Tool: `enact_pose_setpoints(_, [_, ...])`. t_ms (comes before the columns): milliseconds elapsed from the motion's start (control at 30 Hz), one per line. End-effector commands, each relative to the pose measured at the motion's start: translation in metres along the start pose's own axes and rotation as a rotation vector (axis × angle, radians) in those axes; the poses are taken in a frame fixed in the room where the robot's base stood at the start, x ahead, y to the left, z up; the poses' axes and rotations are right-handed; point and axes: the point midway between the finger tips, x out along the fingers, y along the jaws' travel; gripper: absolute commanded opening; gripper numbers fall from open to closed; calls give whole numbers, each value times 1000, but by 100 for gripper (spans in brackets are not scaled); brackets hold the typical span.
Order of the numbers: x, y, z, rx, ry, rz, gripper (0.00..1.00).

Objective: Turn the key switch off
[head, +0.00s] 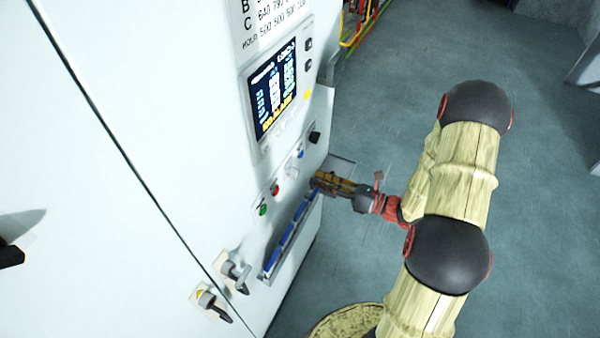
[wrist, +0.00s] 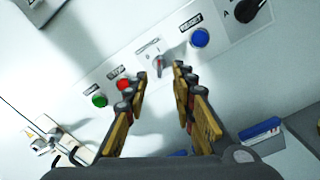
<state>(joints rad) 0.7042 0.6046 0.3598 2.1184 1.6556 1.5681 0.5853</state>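The key switch (wrist: 158,62) is a small silver-grey switch on the white control panel. It sits between a red button and a blue button, with a small label above it. In the head view the key switch (head: 293,168) is small, and its exact turn position cannot be read. My gripper (wrist: 159,75) is open, with its two yellow-and-black fingers pointing at the panel. In the wrist view the key switch appears in the gap between the fingertips; contact cannot be told. In the head view my gripper (head: 317,182) is close in front of the panel, right of the switch.
On the same panel are a green button (wrist: 99,100), a red button (wrist: 124,85), a blue button (wrist: 199,38) and a black selector knob (wrist: 247,10). A lit screen (head: 273,90) is above. Blue-marked ledge (head: 290,235) and door handles (head: 235,272) are below. Open floor lies right.

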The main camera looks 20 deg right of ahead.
Motion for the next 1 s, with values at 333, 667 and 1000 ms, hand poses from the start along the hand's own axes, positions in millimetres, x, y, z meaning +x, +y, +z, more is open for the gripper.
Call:
enact_pose_setpoints(333, [50,3,0,-2,5,5,26])
enact_pose_setpoints(667, [72,2,-1,-3,4,3,26])
enact_pose_setpoints(1000, [72,1,-1,-3,4,2,18])
